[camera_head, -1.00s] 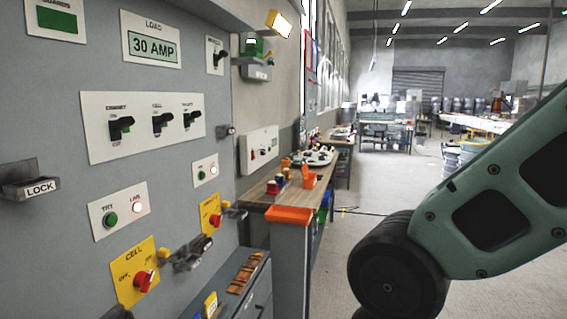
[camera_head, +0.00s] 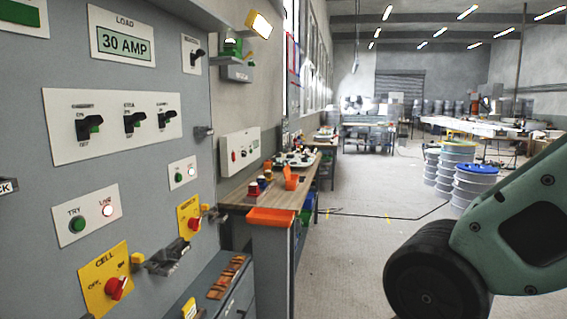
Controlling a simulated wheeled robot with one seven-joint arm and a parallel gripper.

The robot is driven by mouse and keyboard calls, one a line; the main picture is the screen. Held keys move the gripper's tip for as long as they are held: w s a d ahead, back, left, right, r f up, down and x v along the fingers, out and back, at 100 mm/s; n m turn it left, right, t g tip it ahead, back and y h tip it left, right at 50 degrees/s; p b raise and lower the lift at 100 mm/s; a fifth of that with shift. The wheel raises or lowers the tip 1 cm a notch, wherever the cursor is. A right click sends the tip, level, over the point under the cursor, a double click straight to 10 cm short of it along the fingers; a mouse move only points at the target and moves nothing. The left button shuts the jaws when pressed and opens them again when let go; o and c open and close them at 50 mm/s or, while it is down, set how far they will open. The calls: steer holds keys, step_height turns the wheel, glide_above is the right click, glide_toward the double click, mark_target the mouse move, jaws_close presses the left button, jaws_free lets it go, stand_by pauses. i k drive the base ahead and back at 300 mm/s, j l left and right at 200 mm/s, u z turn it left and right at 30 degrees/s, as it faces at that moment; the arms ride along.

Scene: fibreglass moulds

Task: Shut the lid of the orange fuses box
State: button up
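An orange, shallow box-like piece (camera_head: 271,216) sits on top of a grey post or cabinet at the near end of the wooden workbench. No lettering or lid can be made out on it, so I cannot tell whether it is the fuses box. A smaller orange bin (camera_head: 291,180) stands farther back on the bench. My gripper is out of view; only green and black links of my arm show at the lower right.
A grey control panel (camera_head: 150,185) with switches fills the left. The wooden workbench (camera_head: 245,193) runs along the wall behind it, and an open grey drawer or cabinet (camera_head: 239,290) stands low in front. Barrels (camera_head: 472,185) stand at right.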

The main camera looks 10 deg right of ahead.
mark_target(286, 170)
steer(key=i+l, duration=0.15)
steer(key=i, duration=0.4)
steer(key=i+l+u, duration=0.15)
steer(key=i, duration=0.4)
steer(key=i+l, duration=0.25)
steer(key=i, duration=0.3)
steer(key=i+l+u, duration=0.15)
steer(key=i, duration=0.4)
steer(key=i+l, duration=0.4)
steer(key=i, duration=0.15)
steer(key=i+l+u, duration=0.15)
steer(key=i, duration=0.35)
steer(key=i+l, duration=0.5)
steer(key=i+j+u, duration=0.05)
